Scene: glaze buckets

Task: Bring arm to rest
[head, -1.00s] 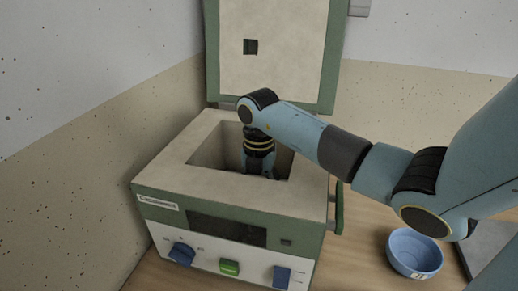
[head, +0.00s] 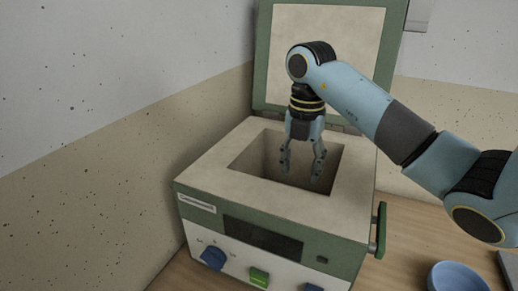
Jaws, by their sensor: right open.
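My right gripper (head: 303,166) points down over the square opening of the kiln-like box (head: 230,190). Its fingers are apart with nothing between them, and the fingertips overlap the opening in the picture. I cannot tell exactly how far they are above or inside it. The right arm comes in from the right side of the picture. The floor of the chamber is hidden. My left gripper is out of the picture.
The box's lid (head: 322,45) stands raised behind the opening. A blue bowl (head: 456,277) sits on the wooden table (head: 405,240) at the lower right. A green handle (head: 380,230) sticks out at the box's right side. Speckled walls close in the left and back.

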